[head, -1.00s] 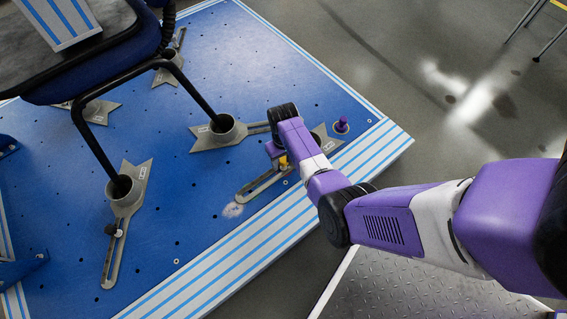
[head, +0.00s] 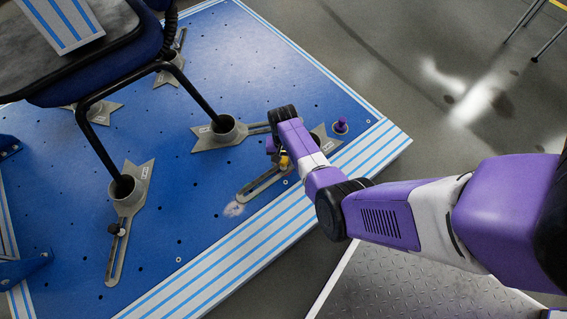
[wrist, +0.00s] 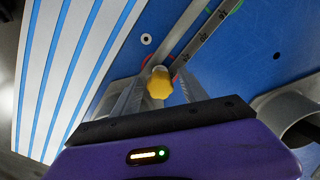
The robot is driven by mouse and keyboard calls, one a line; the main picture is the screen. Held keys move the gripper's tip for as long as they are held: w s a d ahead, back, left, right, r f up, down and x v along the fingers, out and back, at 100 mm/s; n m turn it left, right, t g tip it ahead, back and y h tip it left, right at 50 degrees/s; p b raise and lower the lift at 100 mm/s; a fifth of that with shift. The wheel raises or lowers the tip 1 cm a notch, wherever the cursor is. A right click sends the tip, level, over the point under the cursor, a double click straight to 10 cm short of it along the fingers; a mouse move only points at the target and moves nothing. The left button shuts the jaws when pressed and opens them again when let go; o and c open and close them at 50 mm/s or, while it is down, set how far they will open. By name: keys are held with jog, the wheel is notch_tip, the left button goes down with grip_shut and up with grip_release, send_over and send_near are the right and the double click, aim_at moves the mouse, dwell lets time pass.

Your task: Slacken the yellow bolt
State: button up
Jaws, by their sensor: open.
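The yellow bolt (wrist: 159,83) stands in the slot of a grey metal clamp bracket (head: 262,185) on the blue platform. In the wrist view it sits between the two fingers of my gripper (wrist: 157,92), near their tips. The fingers are spread, one on each side of the bolt; whether either touches it I cannot tell. In the head view the bolt (head: 284,161) shows small beside my gripper (head: 280,158), which my own wrist partly hides.
A chair (head: 110,90) stands left, its legs in grey cup clamps (head: 222,130) on the blue platform (head: 190,215). A purple knob (head: 341,126) sits just right of my wrist. The striped platform edge (head: 240,265) runs in front. Grey floor lies beyond at the right.

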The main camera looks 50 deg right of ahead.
grip_shut()
jog(key=shift+n, duration=2)
jog(key=shift+p, duration=0.3)
jog(key=n, duration=0.4)
jog(key=shift+n, duration=0.4)
jog(key=n, duration=0.3)
jog(key=shift+p, duration=0.4)
jog(key=shift+n, duration=0.3)
